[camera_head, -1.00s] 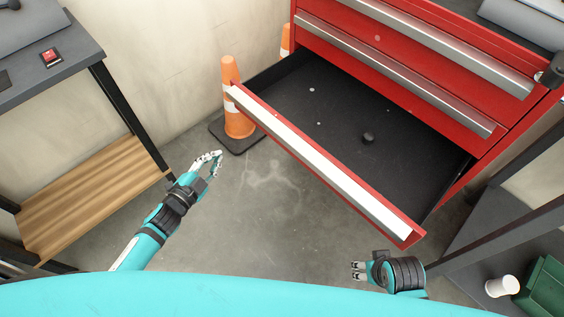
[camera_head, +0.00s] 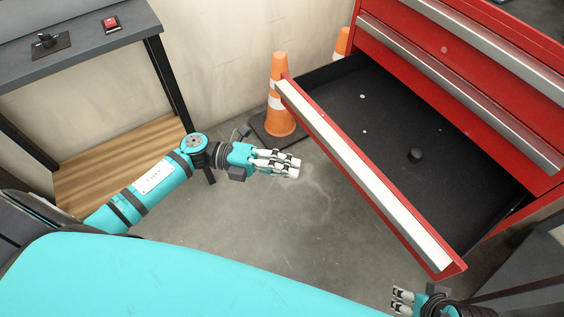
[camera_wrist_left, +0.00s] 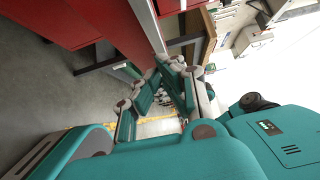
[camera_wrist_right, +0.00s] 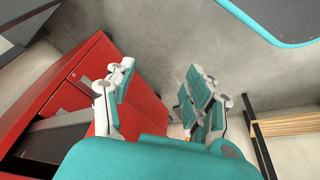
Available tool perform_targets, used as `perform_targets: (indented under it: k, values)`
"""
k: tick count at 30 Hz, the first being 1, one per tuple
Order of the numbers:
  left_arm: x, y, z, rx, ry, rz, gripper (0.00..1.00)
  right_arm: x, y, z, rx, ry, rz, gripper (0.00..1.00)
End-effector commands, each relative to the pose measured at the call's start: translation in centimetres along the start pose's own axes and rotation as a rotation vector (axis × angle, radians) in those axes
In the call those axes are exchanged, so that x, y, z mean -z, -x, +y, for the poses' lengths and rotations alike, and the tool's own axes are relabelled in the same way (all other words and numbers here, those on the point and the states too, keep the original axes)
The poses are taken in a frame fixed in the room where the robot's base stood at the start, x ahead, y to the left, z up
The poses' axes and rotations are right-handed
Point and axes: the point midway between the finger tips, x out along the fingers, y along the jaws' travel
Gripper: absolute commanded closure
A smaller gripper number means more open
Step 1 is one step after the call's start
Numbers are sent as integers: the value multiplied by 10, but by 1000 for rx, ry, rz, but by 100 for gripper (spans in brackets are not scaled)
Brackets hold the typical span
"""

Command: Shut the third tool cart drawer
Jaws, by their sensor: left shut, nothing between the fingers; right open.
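The red tool cart (camera_head: 450,85) stands at the upper right in the head view. Its third drawer (camera_head: 370,180) is pulled far out, with a pale handle strip along its front edge and a small dark round object (camera_head: 416,155) inside. The two drawers above it look closed. My left gripper (camera_head: 298,168) is shut and empty, left of the drawer front and apart from it. My right gripper (camera_head: 398,301) is open and empty at the bottom edge, below the drawer's near corner. In the right wrist view its spread fingers (camera_wrist_right: 160,85) show beside red cart panels (camera_wrist_right: 75,85).
Orange and white cones (camera_head: 279,95) stand by the wall beside the drawer's far end. A dark workbench (camera_head: 80,45) with a wooden lower shelf (camera_head: 115,165) is at the left. Bare concrete floor (camera_head: 290,225) lies before the drawer.

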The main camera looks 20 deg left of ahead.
Motion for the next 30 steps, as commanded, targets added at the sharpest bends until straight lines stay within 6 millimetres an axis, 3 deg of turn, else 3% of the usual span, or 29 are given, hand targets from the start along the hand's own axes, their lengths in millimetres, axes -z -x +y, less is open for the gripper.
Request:
perform_targets:
  k: [6, 12, 30]
  values:
    - [0, -49, -1, 5, -2, 0, 100, 0, -2, 0, 0, 0, 0, 46]
    - [-19, -72, 0, 3, -1, -3, 100, -2, -7, 0, 0, 0, 0, 46]
    - [-29, -82, 0, 1, 2, -2, 100, -3, -9, 0, 0, 0, 0, 46]
